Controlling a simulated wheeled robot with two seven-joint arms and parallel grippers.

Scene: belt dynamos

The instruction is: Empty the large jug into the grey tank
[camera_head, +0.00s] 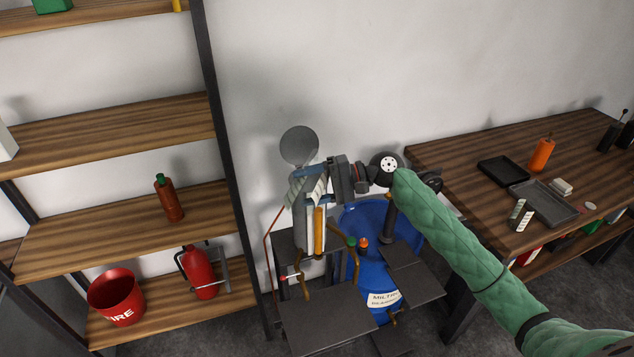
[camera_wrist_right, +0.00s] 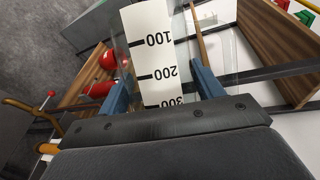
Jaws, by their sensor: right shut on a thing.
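My right gripper (camera_head: 312,173) is shut on a clear jug with a white scale strip (camera_head: 318,190), above the equipment in the middle of the head view. In the right wrist view the jug's strip (camera_wrist_right: 153,50), marked 100, 200 and 300, shows between the blue fingers (camera_wrist_right: 163,90). I cannot make out the jug's rim, its tilt or any liquid in it. A pale grey upright body (camera_head: 306,232) stands just below the jug; I cannot tell for sure whether it is the grey tank. My left gripper is not in view.
A blue drum (camera_head: 372,268) and dark flat plates (camera_head: 325,320) crowd the space around the pale body. A grey disc (camera_head: 298,146) shows behind the gripper. A wooden shelf unit (camera_head: 130,235) stands left, a wooden bench (camera_head: 470,165) right.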

